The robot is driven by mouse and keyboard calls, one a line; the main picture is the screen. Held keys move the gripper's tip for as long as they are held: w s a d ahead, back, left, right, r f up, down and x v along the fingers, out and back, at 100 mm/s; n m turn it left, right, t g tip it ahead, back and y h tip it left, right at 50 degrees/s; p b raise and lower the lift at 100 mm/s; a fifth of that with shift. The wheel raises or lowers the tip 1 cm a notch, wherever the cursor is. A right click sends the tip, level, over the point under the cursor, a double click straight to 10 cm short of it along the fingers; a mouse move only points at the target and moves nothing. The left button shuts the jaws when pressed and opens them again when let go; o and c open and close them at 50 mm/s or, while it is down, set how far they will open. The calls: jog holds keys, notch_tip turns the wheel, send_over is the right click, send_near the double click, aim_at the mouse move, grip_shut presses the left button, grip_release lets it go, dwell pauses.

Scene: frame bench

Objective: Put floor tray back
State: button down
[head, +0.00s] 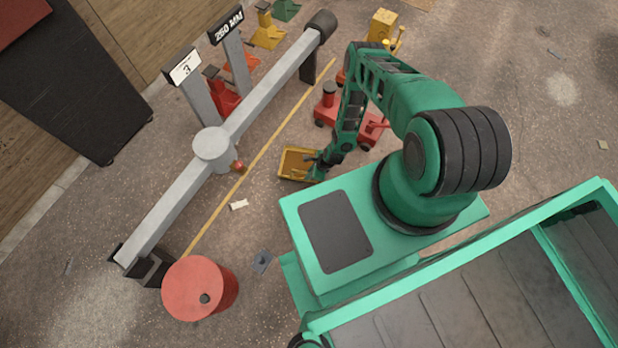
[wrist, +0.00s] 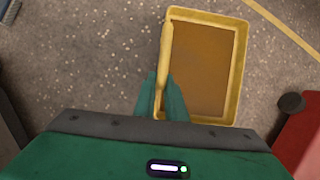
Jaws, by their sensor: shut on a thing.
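The floor tray (head: 292,162) is a shallow yellow tray with a brown inside. In the head view it is beside my base, short of the yellow floor line. In the wrist view the tray (wrist: 236,112) fills the upper middle, with its left rim between my fingers. My gripper (head: 314,166) is shut on that rim; its green fingertips (wrist: 162,95) show on both sides of it. I cannot tell whether the tray touches the floor. The tray looks empty.
A grey beam (head: 262,98) on posts runs along the yellow line (head: 262,150). A red barrel (head: 199,288) stands at lower left. A red wheeled jack (head: 328,108) is close beyond my gripper. A white scrap (head: 239,204) and a dark piece (head: 262,261) lie on the floor.

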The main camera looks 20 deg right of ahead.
jog(key=shift+f, duration=1.55)
jog(key=c, duration=1.8)
grip_release()
jog(key=shift+r, duration=0.1)
